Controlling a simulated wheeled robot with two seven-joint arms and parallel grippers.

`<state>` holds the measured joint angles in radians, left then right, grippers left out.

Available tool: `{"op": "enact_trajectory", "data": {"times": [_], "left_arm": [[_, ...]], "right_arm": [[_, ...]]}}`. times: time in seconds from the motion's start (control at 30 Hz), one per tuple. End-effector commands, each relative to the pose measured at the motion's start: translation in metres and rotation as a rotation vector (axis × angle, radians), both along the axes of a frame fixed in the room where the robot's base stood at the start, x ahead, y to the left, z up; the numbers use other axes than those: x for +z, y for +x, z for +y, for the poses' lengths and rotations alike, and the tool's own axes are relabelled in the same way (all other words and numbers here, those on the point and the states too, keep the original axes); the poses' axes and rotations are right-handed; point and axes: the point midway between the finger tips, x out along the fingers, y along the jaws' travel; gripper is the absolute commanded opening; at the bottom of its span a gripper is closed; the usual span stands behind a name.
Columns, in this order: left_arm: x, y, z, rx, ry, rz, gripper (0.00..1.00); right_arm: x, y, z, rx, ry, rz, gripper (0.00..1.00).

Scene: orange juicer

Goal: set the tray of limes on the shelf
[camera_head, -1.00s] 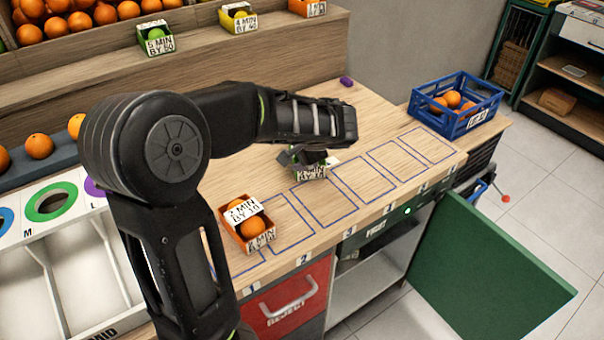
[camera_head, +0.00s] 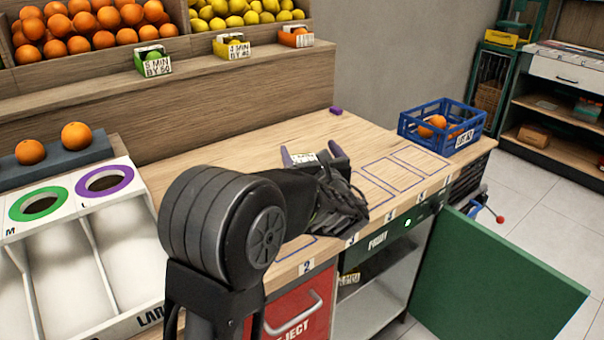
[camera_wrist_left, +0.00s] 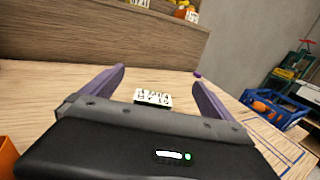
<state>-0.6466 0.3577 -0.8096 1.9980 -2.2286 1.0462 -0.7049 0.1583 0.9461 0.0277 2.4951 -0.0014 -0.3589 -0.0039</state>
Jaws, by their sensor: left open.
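My left gripper (camera_head: 312,155) is open over the counter in the head view, its purple fingers pointing away toward the back. A white label card (camera_head: 302,158) shows between the fingers. The same card also shows between the fingers in the left wrist view (camera_wrist_left: 152,97). A green tray (camera_head: 153,68) with a white card stands on the wooden ledge (camera_head: 110,92) at the back left. My right gripper is not in view.
Yellow and orange trays (camera_head: 296,40) also stand on the ledge. A purple block (camera_head: 336,111) lies at the counter's back edge. A blue crate (camera_head: 428,145) with oranges is at the right. The green cabinet door (camera_head: 500,265) stands open. Outlined counter spaces at the right are empty.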

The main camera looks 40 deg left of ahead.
Motion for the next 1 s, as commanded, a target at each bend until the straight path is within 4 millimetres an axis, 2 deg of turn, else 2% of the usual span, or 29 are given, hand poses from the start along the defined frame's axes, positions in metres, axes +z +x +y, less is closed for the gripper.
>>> {"op": "enact_trajectory", "data": {"times": [0.17, 0.4, 0.53, 0.67, 1.0], "left_arm": [[-0.017, 0.0, 0.0, 0.001, 0.0, 0.004, 0.98], [-0.065, 0.0, 0.0, 0.0, 0.0, 0.005, 0.98], [-0.085, -0.001, 0.0, 0.002, -0.002, 0.003, 0.98], [-0.081, 0.007, 0.009, 0.003, -0.003, 0.0, 0.98], [-0.08, 0.008, 0.011, 0.001, -0.003, -0.001, 0.98]], "right_arm": [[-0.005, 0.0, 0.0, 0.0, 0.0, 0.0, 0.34], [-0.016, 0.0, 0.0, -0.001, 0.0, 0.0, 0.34], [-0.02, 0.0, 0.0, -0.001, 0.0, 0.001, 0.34], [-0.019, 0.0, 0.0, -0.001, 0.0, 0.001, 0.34], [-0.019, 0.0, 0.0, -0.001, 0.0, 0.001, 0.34]]}}
